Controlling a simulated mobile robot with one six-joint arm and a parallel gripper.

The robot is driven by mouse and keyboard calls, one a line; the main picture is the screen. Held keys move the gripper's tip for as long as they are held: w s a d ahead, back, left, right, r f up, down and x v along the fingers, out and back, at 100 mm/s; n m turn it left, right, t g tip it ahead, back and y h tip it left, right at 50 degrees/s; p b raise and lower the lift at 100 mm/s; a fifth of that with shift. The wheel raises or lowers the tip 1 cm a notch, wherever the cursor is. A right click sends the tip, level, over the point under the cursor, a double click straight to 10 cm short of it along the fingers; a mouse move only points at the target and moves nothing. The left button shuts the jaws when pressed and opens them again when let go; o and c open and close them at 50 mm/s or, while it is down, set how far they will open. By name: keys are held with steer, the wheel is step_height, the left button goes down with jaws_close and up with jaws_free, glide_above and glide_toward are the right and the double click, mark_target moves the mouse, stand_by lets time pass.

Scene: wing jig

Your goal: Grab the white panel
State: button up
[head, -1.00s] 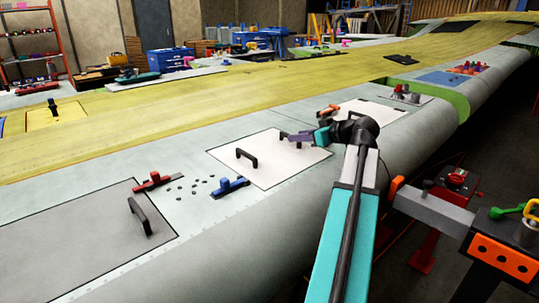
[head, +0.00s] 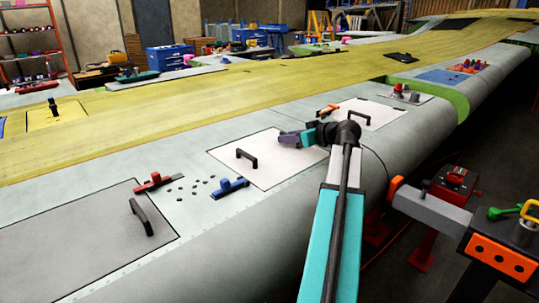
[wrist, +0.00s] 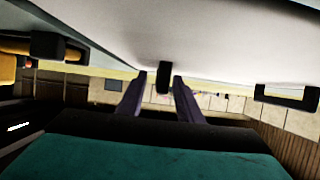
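The white panel (head: 275,172) lies flat on the grey wing surface in the head view. Its left black handle (head: 247,158) stands clear. My gripper (head: 288,139) is low over the panel's right part and hides what is under it there. In the wrist view, the pale panel surface (wrist: 210,35) fills the top. A black handle (wrist: 163,78) shows between the two dark fingers of my gripper (wrist: 160,92). The fingers are apart, with a gap on each side of the handle. Another black handle (wrist: 287,97) shows at the right.
A grey panel (head: 80,230) with a handle is at lower left. An orange-tipped tool (head: 327,111) and another white panel (head: 375,113) lie beyond my gripper.

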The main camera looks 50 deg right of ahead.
steer(key=shift+c, duration=0.5)
jaws_close()
steer(key=shift+r, duration=0.15)
steer(key=shift+r+b, duration=0.6)
steer(key=shift+r, duration=4.35)
